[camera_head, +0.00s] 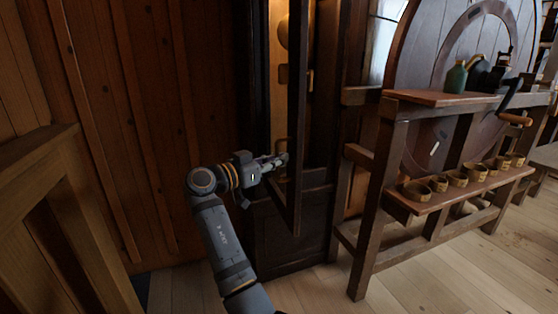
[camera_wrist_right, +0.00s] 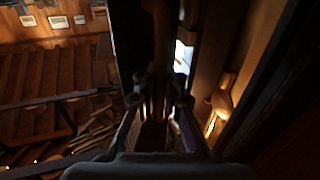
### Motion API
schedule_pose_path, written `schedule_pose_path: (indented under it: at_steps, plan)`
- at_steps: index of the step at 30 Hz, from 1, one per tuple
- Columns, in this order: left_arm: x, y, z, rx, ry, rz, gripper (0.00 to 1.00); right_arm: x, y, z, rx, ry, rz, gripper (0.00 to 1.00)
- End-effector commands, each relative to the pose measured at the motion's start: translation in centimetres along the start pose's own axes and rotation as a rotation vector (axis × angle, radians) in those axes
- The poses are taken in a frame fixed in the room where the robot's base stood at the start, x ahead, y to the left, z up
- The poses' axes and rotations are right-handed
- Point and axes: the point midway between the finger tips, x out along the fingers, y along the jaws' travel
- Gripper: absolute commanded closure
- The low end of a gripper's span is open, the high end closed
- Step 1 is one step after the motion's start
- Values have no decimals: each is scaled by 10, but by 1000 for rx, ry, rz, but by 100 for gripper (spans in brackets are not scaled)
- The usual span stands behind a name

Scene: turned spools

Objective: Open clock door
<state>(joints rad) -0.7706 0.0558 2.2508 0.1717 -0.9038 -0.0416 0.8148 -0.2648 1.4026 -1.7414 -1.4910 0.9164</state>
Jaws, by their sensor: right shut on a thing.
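The tall dark clock (camera_head: 290,215) stands against the plank wall, its inside lit warm. Its narrow framed door (camera_head: 298,110) stands ajar, with the near upright swung out toward me and the lower rail slanting back to the left. My right gripper (camera_head: 280,161) reaches in from the left at the door's near upright, at about mid-height, and is shut on part of the door. In the right wrist view, the fingers (camera_wrist_right: 162,100) close around a dark upright piece; the exact contact is too dark to tell. My left gripper is out of view.
A wooden rack (camera_head: 372,215) stands close on the right, with a shelf of several small cups (camera_head: 438,183) and green bottles (camera_head: 455,78) above. A wooden frame (camera_head: 45,175) is at the left. Some floor (camera_head: 435,270) is clear at the front right.

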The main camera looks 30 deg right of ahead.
Motion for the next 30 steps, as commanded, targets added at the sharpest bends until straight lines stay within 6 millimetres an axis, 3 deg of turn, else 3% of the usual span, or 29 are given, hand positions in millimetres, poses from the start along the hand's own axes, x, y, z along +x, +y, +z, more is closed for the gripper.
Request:
schedule_pose_path:
  at_steps: [3, 4, 9, 20, 30]
  plan:
    - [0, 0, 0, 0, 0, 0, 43, -1, 1, 5, -6, -8, 6, 100]
    - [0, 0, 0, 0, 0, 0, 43, -1, 1, 5, -6, -8, 6, 90]
    - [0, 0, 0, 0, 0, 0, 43, 0, 1, 4, -5, -6, 5, 67]
    - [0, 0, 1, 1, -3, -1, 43, 0, 1, -4, 0, -3, 4, 67]
    - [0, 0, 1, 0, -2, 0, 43, 0, 1, -73, 1, -4, 5, 67]
